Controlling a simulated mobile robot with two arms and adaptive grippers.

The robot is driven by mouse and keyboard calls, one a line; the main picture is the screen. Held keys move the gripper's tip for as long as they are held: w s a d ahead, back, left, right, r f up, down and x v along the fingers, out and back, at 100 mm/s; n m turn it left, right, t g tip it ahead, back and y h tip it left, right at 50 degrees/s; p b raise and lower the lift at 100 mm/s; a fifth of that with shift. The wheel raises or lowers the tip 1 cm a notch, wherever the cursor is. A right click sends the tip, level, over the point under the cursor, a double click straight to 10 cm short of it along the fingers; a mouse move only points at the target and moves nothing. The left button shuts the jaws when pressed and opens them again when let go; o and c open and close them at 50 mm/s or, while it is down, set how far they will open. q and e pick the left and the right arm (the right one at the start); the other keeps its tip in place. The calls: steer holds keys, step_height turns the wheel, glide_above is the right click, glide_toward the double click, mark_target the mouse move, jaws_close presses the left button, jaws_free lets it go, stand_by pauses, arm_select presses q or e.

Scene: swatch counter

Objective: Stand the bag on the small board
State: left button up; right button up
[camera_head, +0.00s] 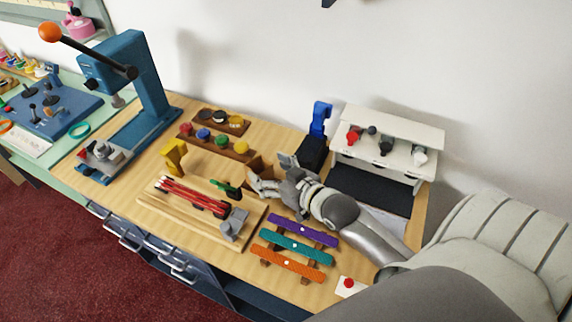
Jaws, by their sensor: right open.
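My right gripper (267,172) reaches in from the right over the middle of the counter, with its fingers spread open. A small brown item (259,165), which may be the bag, shows just beyond the fingers. It is partly hidden, and I cannot tell whether the fingers touch it. A pale wooden board (180,222) lies at the front left of the gripper. On it are red and black strips (190,195) and a grey block (234,224). I cannot tell if this is the small board. My left gripper is not in view.
A blue press (150,85) stands at the left. Racks of coloured knobs (228,148) are behind the board. Purple, teal and orange strips (297,245) lie in front of my arm. A white shelf (390,130) and a blue-and-black device (315,145) stand at the back right.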

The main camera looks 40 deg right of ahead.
steer(key=a+v, duration=0.1)
steer(key=v, duration=0.5)
steer(key=shift+s+d+r+b, duration=0.15)
steer(key=shift+s+d+b, duration=0.2)
steer(key=shift+d, duration=0.2)
